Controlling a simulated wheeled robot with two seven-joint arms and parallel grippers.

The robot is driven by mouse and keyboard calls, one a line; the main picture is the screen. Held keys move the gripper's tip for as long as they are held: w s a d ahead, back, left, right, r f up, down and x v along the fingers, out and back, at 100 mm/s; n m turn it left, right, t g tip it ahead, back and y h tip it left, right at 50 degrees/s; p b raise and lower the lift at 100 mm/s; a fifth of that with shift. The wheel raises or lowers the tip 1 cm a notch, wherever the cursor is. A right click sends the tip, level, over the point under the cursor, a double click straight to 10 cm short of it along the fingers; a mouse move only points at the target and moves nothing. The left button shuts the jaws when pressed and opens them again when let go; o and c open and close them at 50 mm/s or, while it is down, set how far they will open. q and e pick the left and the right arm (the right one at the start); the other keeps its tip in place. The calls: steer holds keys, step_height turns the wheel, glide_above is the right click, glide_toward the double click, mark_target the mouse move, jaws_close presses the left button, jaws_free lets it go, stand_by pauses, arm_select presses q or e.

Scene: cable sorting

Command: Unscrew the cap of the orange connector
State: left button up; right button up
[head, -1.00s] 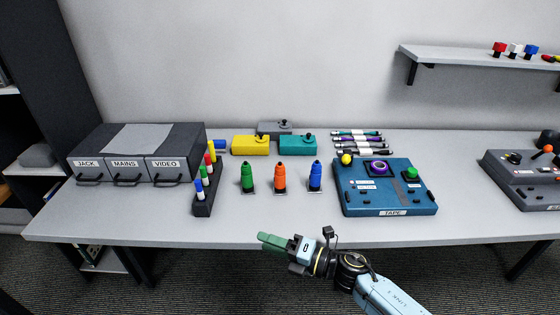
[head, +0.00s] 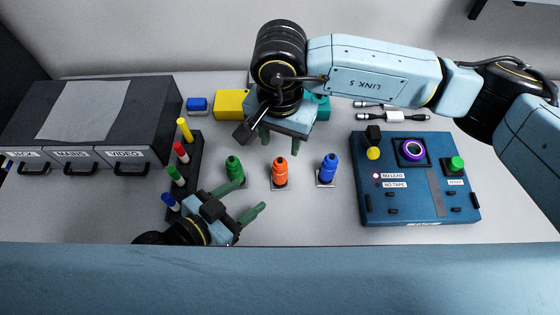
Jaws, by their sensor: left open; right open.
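The orange connector (head: 280,174) stands upright on a small plate in the middle of the table, its narrower cap on top. My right gripper (head: 278,142) is above and behind it, fingers pointing down, open and empty. My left gripper (head: 247,200) is low and to the left of the orange connector, its green fingers open and apart from it. A green connector (head: 234,169) stands just left of the orange one, close to my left fingers. A blue connector (head: 328,168) stands to the right.
A blue tape device (head: 415,205) with buttons sits at the right. A black rack (head: 190,160) with coloured pegs and a dark drawer unit (head: 150,100) stand at the left. Yellow (head: 231,104) and teal (head: 322,108) boxes are behind. A large light blue part of my own body crosses the front.

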mark_target(275, 176)
arm_select(q)
steer(key=x, duration=1.2)
steer(key=shift+w+d+f, duration=0.1)
steer(key=shift+d+f, duration=0.05)
jaws_close()
